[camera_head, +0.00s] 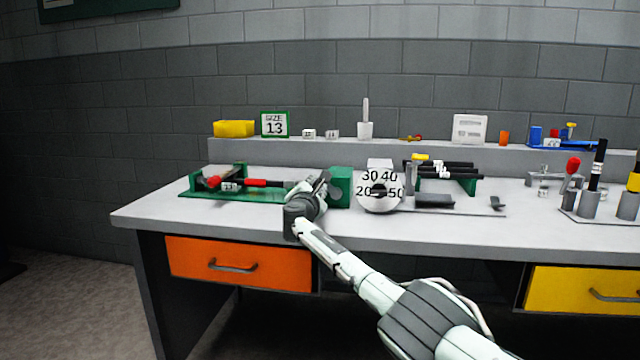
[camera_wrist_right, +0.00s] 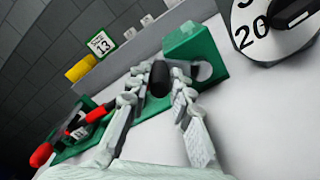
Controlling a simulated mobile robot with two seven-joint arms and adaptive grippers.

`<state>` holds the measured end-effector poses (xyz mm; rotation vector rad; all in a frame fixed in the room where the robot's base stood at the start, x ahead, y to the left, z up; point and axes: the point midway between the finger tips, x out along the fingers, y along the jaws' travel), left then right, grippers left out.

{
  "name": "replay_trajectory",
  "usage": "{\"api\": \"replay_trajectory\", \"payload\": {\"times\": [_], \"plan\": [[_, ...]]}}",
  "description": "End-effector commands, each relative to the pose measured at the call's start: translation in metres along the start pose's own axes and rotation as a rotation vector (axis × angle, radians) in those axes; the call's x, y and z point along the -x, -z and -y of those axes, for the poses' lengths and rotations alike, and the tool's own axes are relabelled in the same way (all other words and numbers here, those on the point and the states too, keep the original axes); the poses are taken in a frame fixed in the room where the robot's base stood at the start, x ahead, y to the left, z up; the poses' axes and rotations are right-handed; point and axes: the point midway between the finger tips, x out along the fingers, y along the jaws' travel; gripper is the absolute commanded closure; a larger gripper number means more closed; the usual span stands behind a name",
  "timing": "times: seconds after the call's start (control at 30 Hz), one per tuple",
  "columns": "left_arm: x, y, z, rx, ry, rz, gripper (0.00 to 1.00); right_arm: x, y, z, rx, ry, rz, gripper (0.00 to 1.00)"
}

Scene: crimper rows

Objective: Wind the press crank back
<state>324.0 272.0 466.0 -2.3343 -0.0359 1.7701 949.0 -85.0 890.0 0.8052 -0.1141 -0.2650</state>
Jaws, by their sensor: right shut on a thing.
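The press is a green frame (camera_head: 240,195) at the left of the bench, with a larger green block (camera_head: 341,188) at its right end. A red-handled tool (camera_head: 240,183) lies in the frame. My right gripper (camera_head: 318,188) is at the press, just left of the block, and covers the crank in the head view. In the right wrist view, its fingers close around the dark crank handle (camera_wrist_right: 159,80), in front of the green block (camera_wrist_right: 190,42). The rest of the crank is mostly hidden. My left gripper is in neither view.
A white dial (camera_head: 380,190) stands right of the block. A rack of black-handled tools (camera_head: 447,178) and metal holders (camera_head: 590,204) are farther right. A yellow bin (camera_head: 234,129) and a size 13 sign (camera_head: 275,124) are on the back ledge. The bench front (camera_head: 200,223) is clear.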

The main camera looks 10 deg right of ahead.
Motion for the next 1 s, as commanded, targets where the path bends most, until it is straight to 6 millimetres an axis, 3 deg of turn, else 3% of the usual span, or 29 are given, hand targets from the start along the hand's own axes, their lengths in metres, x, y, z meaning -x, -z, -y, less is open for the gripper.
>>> {"api": "replay_trajectory", "payload": {"times": [0.27, 0.5, 1.0], "plan": [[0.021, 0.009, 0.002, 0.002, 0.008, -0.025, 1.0, 0.001, 0.014, 0.002, 0.211, -0.004, -0.003, 1.0], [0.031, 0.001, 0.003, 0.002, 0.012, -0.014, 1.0, 0.001, 0.019, 0.005, 0.326, -0.004, -0.002, 1.0], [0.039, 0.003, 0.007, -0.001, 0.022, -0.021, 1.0, 0.001, 0.021, 0.006, 0.382, -0.004, -0.002, 1.0]]}}
